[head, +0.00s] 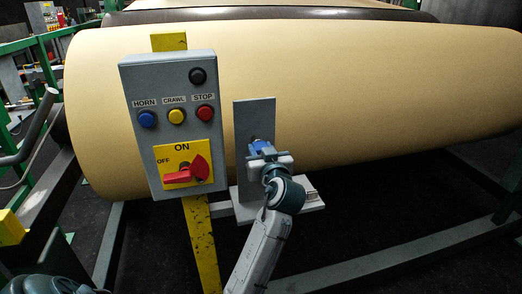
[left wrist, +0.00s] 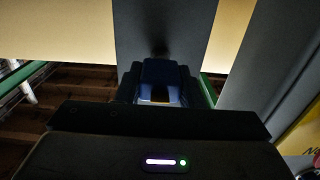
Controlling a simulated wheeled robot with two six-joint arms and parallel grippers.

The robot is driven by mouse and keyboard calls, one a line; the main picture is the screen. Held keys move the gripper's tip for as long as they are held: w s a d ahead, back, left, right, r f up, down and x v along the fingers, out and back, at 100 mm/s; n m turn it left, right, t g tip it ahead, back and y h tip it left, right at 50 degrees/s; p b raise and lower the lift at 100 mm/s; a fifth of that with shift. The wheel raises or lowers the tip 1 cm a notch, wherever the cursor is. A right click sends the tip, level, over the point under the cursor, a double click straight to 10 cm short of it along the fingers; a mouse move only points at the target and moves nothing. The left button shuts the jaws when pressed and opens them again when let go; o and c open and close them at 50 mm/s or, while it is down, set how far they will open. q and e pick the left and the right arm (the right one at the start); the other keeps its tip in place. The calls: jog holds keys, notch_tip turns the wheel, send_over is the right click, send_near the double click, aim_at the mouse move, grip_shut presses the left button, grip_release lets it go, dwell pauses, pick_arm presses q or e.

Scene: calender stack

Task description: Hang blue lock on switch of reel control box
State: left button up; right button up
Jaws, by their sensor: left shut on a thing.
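The reel control box (head: 172,125) is a grey panel on a yellow post. Its red rotary switch (head: 187,172) sits on a yellow plate marked ON and OFF, low on the box. The blue lock (head: 262,147) is in front of a grey upright plate to the right of the box. My left gripper (head: 268,159) is shut on the lock, which also shows between the fingers in the left wrist view (left wrist: 160,82). The shackle end points at the plate; whether it still hangs on a peg there is unclear. My right gripper is not in view.
The grey upright plate (head: 255,112) has a small ledge (head: 305,197) at its foot. A large tan paper roll (head: 360,85) lies behind the box and plate. Green frame rails (head: 400,262) run below right. Buttons (head: 176,116) sit above the switch.

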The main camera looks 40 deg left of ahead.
pick_arm(q)
jog(key=shift+v, duration=2.1)
